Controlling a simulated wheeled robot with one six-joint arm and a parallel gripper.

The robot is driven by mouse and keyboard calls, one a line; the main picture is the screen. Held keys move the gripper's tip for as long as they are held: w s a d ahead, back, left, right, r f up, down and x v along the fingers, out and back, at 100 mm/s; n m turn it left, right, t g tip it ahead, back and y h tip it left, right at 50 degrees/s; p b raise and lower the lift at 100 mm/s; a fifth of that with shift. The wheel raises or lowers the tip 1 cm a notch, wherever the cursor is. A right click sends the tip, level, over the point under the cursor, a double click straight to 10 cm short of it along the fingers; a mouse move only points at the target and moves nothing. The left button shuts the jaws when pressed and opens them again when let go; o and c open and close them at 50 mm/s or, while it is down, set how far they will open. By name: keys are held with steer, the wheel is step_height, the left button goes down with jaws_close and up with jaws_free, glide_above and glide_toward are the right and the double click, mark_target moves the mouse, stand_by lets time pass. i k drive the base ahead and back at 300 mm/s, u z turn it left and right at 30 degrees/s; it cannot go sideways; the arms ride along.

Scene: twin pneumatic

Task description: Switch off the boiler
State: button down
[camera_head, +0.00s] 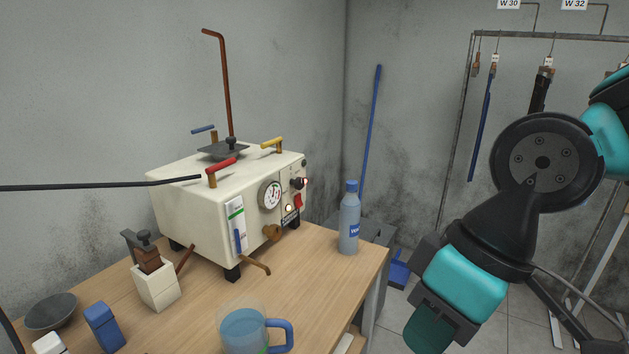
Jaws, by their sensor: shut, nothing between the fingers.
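The boiler is a cream-white box (190,205) on black feet on the wooden table, left of centre. Its front panel carries a round dial gauge (270,195), a black knob (298,183), a red switch (298,201) and small lamps, one glowing (289,208). I cannot tell the switch's position. On top are a red-handled valve (221,165), a yellow-handled valve (272,143) and a blue-handled one (203,129). A sight glass (236,225) is on the front. My arm is at the right, apart from the boiler; its gripper fingers are not visible.
A blue bottle (349,220) stands right of the boiler. A clear jug of water (243,328), a white container with a brown top (156,286) and a grey bowl (51,311) are in front. Tools hang from a rail (550,37) at right. Open floor lies beyond the table's right edge.

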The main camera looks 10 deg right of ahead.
mark_target(297, 198)
steer(key=u, duration=0.05)
steer(key=i, duration=0.95)
steer(key=u, duration=0.1)
